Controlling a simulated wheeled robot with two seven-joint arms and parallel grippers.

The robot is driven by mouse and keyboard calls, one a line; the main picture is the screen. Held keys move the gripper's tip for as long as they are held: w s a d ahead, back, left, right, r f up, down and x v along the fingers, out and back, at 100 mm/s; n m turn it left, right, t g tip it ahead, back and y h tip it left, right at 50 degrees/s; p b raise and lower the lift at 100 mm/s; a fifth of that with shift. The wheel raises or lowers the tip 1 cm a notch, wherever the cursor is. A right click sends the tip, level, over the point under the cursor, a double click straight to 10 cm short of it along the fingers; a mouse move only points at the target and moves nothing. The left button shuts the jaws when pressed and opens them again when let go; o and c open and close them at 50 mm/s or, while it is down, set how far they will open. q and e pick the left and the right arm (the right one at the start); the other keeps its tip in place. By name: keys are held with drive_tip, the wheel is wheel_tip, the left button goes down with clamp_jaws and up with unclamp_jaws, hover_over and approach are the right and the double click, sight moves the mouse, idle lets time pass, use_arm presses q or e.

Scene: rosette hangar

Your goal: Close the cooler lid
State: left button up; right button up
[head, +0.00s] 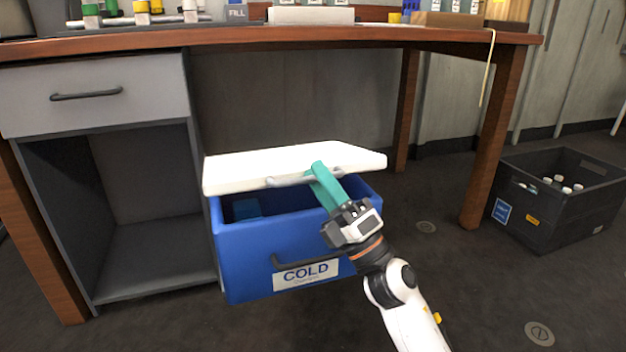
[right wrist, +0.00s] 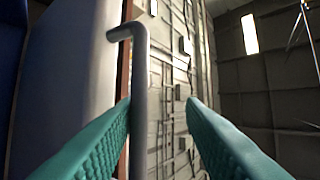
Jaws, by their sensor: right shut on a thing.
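The blue cooler (head: 250,262) stands on the floor under the desk, with a "COLD" label and a dark handle on its front. Its white lid (head: 260,165) is partly open: the front edge is raised and the dark inside shows below it. The grey lid handle (head: 285,181) runs along the lid's front edge. My right gripper (head: 318,170) has its teal fingers at this handle and is shut on it. In the right wrist view the handle bar (right wrist: 140,95) lies between the fingers, close to the left one. My left gripper is out of view.
The wooden desk (head: 350,37) overhangs the cooler, with coloured bottles and boxes on top. A grey drawer cabinet (head: 150,85) stands close at the left. A black crate (head: 560,215) with white-capped items stands at the right beyond a desk leg (head: 490,140).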

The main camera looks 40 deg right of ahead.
drive_tip(key=w+f+b+v, duration=0.1)
drive_tip(key=b+v, duration=0.6)
drive_tip(key=v, duration=0.2)
drive_tip(key=shift+s+d+f, duration=0.15)
drive_tip(key=shift+s+d, duration=0.1)
idle(0.4)
idle(0.7)
